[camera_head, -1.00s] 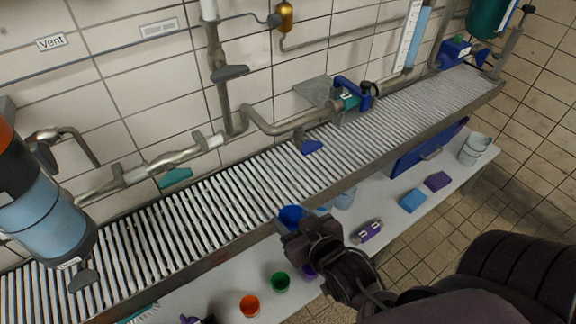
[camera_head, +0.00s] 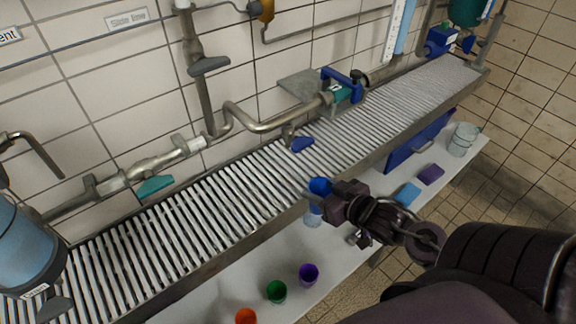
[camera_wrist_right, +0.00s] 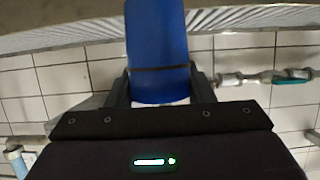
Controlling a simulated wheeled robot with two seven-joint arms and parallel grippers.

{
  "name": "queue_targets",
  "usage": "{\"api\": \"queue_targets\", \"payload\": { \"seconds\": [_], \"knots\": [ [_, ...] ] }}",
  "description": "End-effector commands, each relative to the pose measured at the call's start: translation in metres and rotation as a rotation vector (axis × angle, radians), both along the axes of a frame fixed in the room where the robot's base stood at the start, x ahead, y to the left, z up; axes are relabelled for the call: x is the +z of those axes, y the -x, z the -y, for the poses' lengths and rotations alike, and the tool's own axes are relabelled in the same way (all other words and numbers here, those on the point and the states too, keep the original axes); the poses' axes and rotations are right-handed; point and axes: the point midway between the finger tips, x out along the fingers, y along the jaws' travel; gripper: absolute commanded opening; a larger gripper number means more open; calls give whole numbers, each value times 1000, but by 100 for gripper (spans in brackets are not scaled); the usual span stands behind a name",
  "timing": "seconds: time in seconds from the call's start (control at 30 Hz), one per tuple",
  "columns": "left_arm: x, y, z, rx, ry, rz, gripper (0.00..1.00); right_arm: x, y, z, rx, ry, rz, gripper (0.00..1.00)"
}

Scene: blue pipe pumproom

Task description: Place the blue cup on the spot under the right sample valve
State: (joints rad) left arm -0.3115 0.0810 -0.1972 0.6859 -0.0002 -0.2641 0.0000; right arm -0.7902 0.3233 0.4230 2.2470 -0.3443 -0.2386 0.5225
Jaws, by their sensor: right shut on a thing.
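My right gripper (camera_head: 330,193) is shut on the blue cup (camera_head: 319,186). It holds the cup at the front edge of the slatted grating (camera_head: 225,205); whether they touch is unclear. The cup also fills the upper middle of the right wrist view (camera_wrist_right: 157,40), between the fingers. A valve with a teal handle (camera_head: 155,186) is farther left. My left gripper is out of view.
A lower white shelf (camera_head: 215,300) carries an orange cup (camera_head: 246,317), a green cup (camera_head: 276,291), a purple cup (camera_head: 309,274) and clear beakers (camera_head: 463,140). A light blue cylinder (camera_head: 25,248) stands at the left. The grating's middle is clear.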

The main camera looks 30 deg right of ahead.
Motion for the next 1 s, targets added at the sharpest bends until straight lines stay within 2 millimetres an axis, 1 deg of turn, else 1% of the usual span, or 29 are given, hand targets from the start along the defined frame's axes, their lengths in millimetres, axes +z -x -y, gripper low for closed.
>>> {"api": "queue_targets", "payload": {
  "seconds": [0.03, 0.1, 0.2, 0.3, 0.4, 0.57, 0.7, 0.8, 0.9, 1.0],
  "knots": [
    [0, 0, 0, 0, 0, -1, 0, 2, -15, -1, 2, 2, 6, 23],
    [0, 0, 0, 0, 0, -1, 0, 2, -32, -2, 1, 1, 6, 23],
    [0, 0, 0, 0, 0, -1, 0, 2, -55, -4, -1, 1, 6, 23],
    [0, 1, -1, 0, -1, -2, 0, 2, -73, -5, -1, 1, 4, 23],
    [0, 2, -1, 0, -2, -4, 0, 1, -84, -6, -2, 1, 2, 23],
    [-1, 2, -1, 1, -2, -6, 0, 1, -95, -7, -1, 0, 2, 23],
    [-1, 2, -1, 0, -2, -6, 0, 2, -116, -9, -1, 0, 4, 23],
    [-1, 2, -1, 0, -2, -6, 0, 2, -128, -10, -1, 1, 3, 23],
    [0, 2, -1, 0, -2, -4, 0, -6, -126, -10, -1, 1, -2, 23],
    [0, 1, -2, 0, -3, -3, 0, -6, -126, -10, -1, 0, 0, 23]
  ]
}}
